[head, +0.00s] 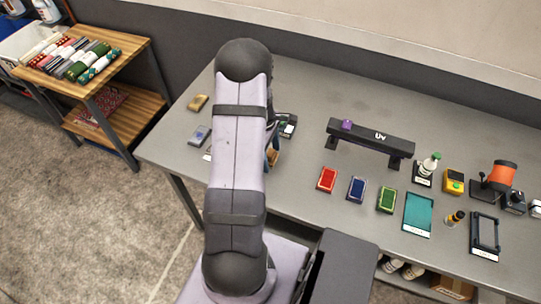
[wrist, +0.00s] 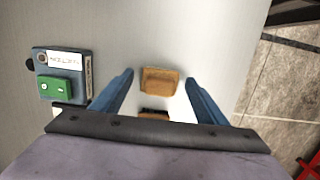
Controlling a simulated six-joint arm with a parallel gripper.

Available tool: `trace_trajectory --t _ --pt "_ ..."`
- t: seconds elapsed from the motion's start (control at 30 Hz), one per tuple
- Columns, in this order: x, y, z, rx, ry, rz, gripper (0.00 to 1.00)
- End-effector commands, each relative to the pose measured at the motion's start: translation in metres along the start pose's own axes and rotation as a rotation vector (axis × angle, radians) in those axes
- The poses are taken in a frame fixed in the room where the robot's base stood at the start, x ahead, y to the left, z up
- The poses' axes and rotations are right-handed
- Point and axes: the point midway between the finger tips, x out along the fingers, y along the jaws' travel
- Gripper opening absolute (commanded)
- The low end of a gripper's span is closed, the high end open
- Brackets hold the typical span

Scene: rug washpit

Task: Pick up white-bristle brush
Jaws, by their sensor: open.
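In the wrist view a wooden-backed block, which looks like a brush (wrist: 160,80), lies on the grey table, a little beyond and between my fingertips. Its bristles cannot be made out, so I cannot tell their colour. A second brown piece (wrist: 153,115) with a dark edge shows nearer, partly hidden by my gripper's body. My gripper (wrist: 160,92) is open, its two blue fingers apart with nothing held. In the head view my arm hides most of this spot; a small brown piece (head: 272,158) shows just right of the arm, beside a blue finger.
A switch box with a green button (wrist: 55,88) stands left of my gripper in the wrist view; the table edge and tiled floor (wrist: 285,70) lie right. A tan block (head: 197,102) and a grey-blue item (head: 200,135) lie left of my arm. A black UV bar (head: 370,137) stands right.

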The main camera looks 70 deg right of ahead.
Motion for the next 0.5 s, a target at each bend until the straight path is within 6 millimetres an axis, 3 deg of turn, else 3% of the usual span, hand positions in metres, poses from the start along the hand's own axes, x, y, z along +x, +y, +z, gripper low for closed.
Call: trace_trajectory --t 0.27,0.47,0.5 --pt "0.0030 0.0002 0.0000 0.001 0.000 0.001 0.67" --pt "0.0027 0.0001 0.0000 0.001 0.000 0.001 0.24" --pt "0.0027 0.0001 0.0000 0.001 0.000 0.000 0.22"
